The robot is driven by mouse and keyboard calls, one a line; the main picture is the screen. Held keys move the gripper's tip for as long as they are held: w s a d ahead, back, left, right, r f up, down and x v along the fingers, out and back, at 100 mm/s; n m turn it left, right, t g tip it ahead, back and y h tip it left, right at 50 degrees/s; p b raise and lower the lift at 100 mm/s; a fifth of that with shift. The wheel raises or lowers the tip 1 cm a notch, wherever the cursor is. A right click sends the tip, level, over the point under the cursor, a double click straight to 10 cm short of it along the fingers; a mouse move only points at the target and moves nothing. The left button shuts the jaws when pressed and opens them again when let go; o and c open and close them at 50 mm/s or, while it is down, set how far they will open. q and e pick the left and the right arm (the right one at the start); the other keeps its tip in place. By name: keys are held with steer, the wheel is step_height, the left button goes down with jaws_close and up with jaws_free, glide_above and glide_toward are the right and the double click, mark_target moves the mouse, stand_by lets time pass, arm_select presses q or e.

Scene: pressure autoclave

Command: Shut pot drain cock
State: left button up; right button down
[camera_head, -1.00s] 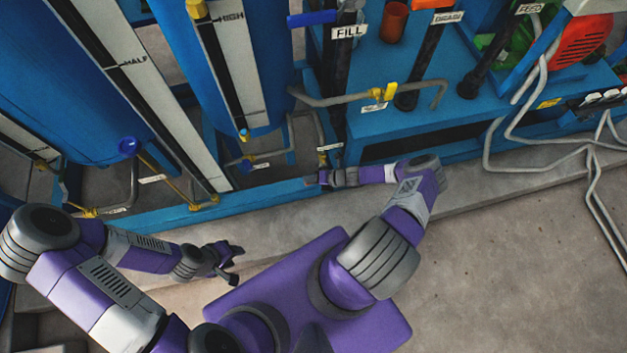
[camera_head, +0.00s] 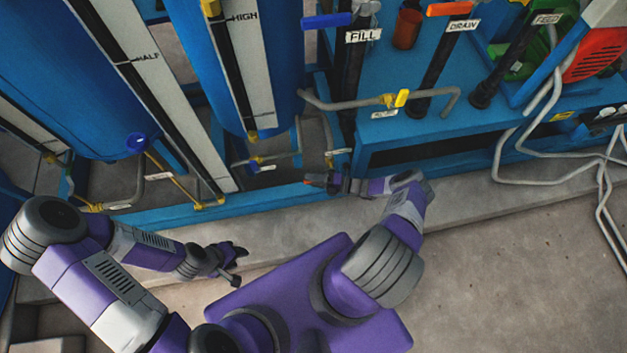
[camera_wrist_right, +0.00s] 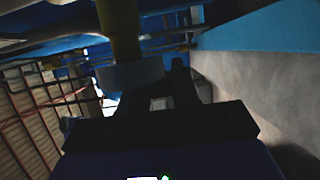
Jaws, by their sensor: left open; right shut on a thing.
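My right gripper (camera_head: 316,182) is low at the front edge of the blue frame, below a small white label that I cannot read. A red-orange spot shows at its fingertips in the head view. In the right wrist view, the fingers (camera_wrist_right: 150,92) close on a grey-blue handle (camera_wrist_right: 130,76), at the end of a dark yellow stem (camera_wrist_right: 120,28). This appears to be the cock's handle; its label is not visible there. The rest of the cock is mostly hidden by the gripper. My left gripper (camera_head: 236,262) is open and empty, above the floor, away from the piping.
Blue-framed tanks with HALF and HIGH gauges stand at the left. FILL (camera_head: 327,20) and DRAIN (camera_head: 449,9) levers are farther back. Grey hoses (camera_head: 520,160) lie at the right; the front floor is clear.

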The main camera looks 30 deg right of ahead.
steer(key=shift+s+a+r+y, duration=0.1)
steer(key=shift+a+r+y, duration=0.15)
steer(key=shift+y, duration=0.15)
steer(key=c, duration=0.9)
jaws_free()
steer(key=shift+d, duration=0.1)
